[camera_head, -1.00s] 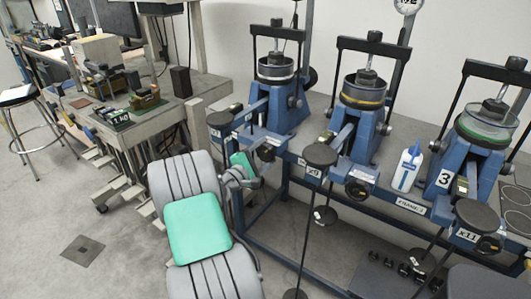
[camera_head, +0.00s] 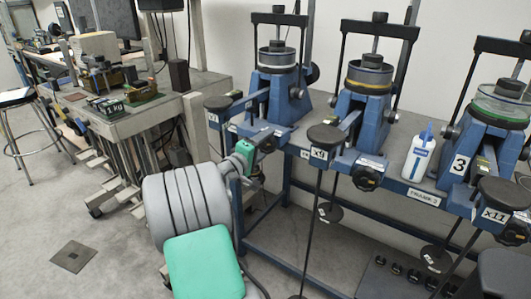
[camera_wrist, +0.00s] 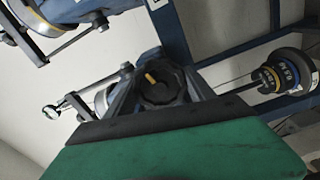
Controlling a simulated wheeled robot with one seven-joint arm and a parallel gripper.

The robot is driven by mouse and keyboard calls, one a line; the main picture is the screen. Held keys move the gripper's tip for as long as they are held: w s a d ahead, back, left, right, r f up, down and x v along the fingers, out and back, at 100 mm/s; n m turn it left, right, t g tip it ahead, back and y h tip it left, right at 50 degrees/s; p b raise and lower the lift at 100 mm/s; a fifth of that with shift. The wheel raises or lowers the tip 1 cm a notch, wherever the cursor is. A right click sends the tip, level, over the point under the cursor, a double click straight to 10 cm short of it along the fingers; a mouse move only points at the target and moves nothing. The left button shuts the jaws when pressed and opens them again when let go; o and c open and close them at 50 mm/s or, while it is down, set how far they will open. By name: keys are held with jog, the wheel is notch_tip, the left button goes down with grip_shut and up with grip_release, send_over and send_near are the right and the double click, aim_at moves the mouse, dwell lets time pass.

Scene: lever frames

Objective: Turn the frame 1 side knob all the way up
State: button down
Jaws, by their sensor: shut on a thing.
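Frame 1 (camera_head: 277,95) is the leftmost blue lever frame in the head view, with a grey pot on top. My gripper (camera_head: 262,143) is at the front of this frame, where its side knob sits, and is shut on that knob. In the head view my gripper hides most of the knob. In the wrist view the black ribbed side knob (camera_wrist: 161,86) faces the camera, with a yellow mark slanted on its face. A green part of my gripper and a dark edge fill the lower wrist view and hide the fingertips.
Two more blue frames stand to the right, with black knobs (camera_head: 367,177) and hanging weights (camera_head: 330,212). A white bottle (camera_head: 418,155) stands between them. A grey bench (camera_head: 150,118) with tools is at left.

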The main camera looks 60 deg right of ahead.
jog(key=c, duration=0.8)
grip_release()
jog(key=shift+r+m, duration=0.15)
jog(key=shift+m, duration=0.25)
jog(key=shift+o, duration=0.8)
jog(key=shift+s+d, duration=0.15)
jog(key=shift+d, duration=0.05)
jog(key=shift+o, duration=1.2)
jog(key=shift+a, duration=0.1)
jog(key=shift+w+a, duration=0.4)
jog(key=shift+a, duration=1.2)
jog(key=shift+w+a, duration=0.2)
jog(key=shift+a, duration=1.2)
